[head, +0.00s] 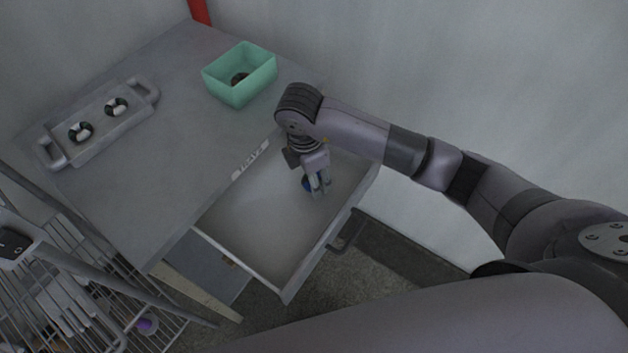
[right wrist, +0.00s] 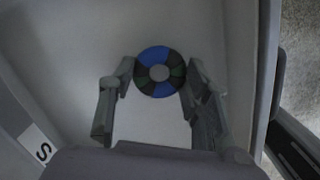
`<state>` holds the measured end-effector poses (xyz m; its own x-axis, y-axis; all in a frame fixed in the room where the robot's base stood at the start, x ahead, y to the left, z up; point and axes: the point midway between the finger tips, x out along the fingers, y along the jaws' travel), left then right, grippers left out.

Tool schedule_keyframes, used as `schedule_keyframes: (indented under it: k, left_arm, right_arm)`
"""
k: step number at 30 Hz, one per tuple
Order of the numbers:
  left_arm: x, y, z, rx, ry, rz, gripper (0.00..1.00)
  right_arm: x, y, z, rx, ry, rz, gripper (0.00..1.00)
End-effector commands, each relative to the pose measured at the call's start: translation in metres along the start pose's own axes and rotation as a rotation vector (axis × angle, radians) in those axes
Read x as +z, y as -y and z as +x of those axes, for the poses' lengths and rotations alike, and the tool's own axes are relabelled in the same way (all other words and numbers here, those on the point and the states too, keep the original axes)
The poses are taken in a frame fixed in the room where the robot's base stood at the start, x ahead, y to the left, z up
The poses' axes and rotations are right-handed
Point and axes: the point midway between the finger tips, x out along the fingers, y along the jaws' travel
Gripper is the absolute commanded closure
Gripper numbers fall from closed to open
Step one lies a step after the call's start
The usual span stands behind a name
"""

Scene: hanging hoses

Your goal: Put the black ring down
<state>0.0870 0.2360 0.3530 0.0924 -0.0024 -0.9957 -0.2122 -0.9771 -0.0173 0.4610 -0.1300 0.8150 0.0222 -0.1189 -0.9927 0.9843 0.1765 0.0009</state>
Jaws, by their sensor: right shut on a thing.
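My right gripper (head: 318,188) reaches down into the open drawer (head: 262,222). It is shut on a black ring (right wrist: 159,72) with blue and dark green segments and a pale centre. In the right wrist view the ring sits between the two fingertips (right wrist: 160,78), over the drawer's pale floor. In the head view only a blue and dark edge of the ring (head: 307,184) shows beside the fingers. I cannot tell whether the ring touches the drawer floor. My left gripper is not in view.
A grey tray (head: 100,122) with two handles and two black-and-white rings lies on the grey cabinet top (head: 185,95). A green box (head: 240,92) holding something dark stands near the back. A wire rack (head: 75,285) is at lower left. The drawer floor around the gripper looks clear.

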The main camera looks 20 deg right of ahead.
Motion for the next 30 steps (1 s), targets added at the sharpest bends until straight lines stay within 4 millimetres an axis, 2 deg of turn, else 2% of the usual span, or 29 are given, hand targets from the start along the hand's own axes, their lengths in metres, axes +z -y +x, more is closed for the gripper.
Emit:
schedule_keyframes:
  k: [3, 6, 17, 18, 27, 30]
  left_arm:
    - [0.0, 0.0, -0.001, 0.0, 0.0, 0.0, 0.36]
    - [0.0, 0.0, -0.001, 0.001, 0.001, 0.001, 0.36]
    - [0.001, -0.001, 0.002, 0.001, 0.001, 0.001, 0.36]
    - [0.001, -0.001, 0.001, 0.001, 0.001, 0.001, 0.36]
    - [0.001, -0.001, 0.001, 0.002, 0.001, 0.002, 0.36]
    - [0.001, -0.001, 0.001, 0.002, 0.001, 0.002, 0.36]
  right_arm:
    - [-0.002, 0.001, 0.018, -0.003, 0.001, 0.0, 0.78]
    - [-0.003, 0.0, 0.026, -0.002, 0.0, 0.0, 0.78]
    - [-0.004, 0.0, 0.03, -0.001, 0.0, -0.001, 0.78]
    - [-0.004, 0.0, 0.029, 0.0, 0.0, -0.001, 0.54]
    - [-0.004, 0.0, 0.029, -0.001, 0.0, -0.001, 0.35]
    - [-0.004, 0.0, 0.029, -0.001, 0.0, -0.001, 0.35]
